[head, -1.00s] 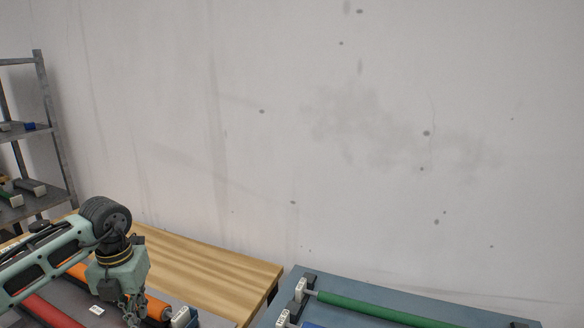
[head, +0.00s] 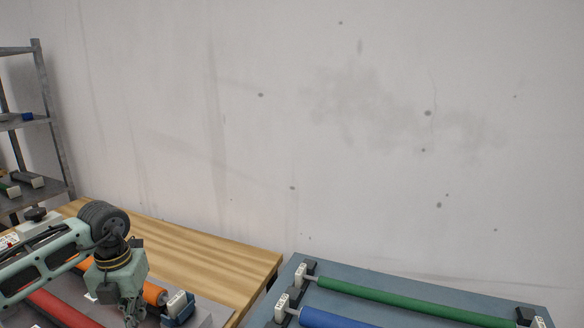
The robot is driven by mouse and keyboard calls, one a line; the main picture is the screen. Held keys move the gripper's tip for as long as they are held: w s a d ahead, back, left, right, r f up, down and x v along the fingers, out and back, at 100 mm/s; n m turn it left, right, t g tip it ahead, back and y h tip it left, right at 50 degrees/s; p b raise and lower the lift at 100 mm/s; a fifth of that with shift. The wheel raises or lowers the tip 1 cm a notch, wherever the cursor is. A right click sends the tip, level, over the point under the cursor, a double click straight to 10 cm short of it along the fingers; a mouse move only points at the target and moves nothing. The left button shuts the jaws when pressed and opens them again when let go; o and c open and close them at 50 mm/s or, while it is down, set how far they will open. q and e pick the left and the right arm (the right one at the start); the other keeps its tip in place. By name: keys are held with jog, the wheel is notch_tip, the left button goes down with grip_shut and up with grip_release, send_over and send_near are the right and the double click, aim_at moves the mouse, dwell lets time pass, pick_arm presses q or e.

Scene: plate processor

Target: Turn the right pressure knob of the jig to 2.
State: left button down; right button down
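My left gripper (head: 131,312) points down at the bottom left, in front of an orange roller. Its fingertips are small and near the picture's bottom edge, so I cannot tell whether it is open or shut. A black knob (head: 36,213) stands on a pale box with a label at the left edge, partly behind my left arm. I cannot tell whether it is a pressure knob of the jig, and no number setting can be read. My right gripper is out of view.
A wooden table (head: 215,256) carries a grey panel with a red roller (head: 58,307) and the orange roller (head: 154,293). A blue-grey table (head: 400,282) at right holds a green roller (head: 400,302) and a blue roller (head: 330,318). A metal shelf (head: 52,120) stands at left.

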pick_arm(q)
jog(key=shift+s+f, duration=0.15)
jog(key=shift+f, duration=0.25)
jog(key=shift+s+d+f, duration=0.1)
jog(key=shift+s+f, duration=0.05)
jog(key=shift+s, duration=0.3)
jog(key=shift+d, duration=0.25)
dwell(0.6)
jog(key=shift+w+d, duration=0.1)
jog(key=shift+d, duration=0.05)
jog(key=shift+w, duration=0.25)
dwell(0.3)
jog(key=shift+w+r+p, duration=0.15)
jog(key=shift+r+p, duration=0.45)
jog(key=shift+r, duration=0.05)
notch_tip(320, 180, up, 5)
jog(key=p, duration=0.3)
jog(key=shift+w+r, duration=0.1)
